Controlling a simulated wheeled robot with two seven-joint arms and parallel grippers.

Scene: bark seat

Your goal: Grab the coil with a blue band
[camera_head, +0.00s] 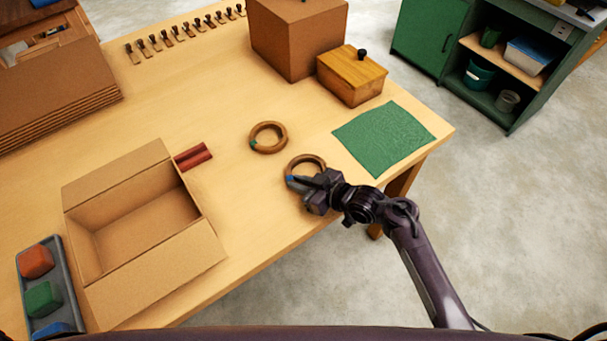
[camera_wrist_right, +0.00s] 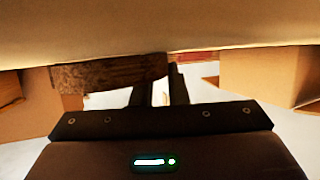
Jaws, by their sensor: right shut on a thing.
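The brown coil with a blue band (camera_head: 304,157) lies at the table's front right, left of the green cloth. Its blue band shows at its left side, beside my fingers. My right gripper (camera_head: 299,181) reaches in from the right and is shut on this coil. Part of the coil's near side is hidden by the gripper. In the right wrist view the coil's brown side (camera_wrist_right: 110,73) shows at the fingers (camera_wrist_right: 160,88). A second coil with a green band (camera_head: 268,137) lies apart, up and to the left. My left gripper is not in view.
A green cloth (camera_head: 385,137) lies at the right edge. A wooden lidded box (camera_head: 350,78) and a cardboard box (camera_head: 298,35) stand behind. An open cardboard box (camera_head: 150,180), a dark red piece (camera_head: 193,157) and a grey tray (camera_head: 29,267) with coloured blocks are at left.

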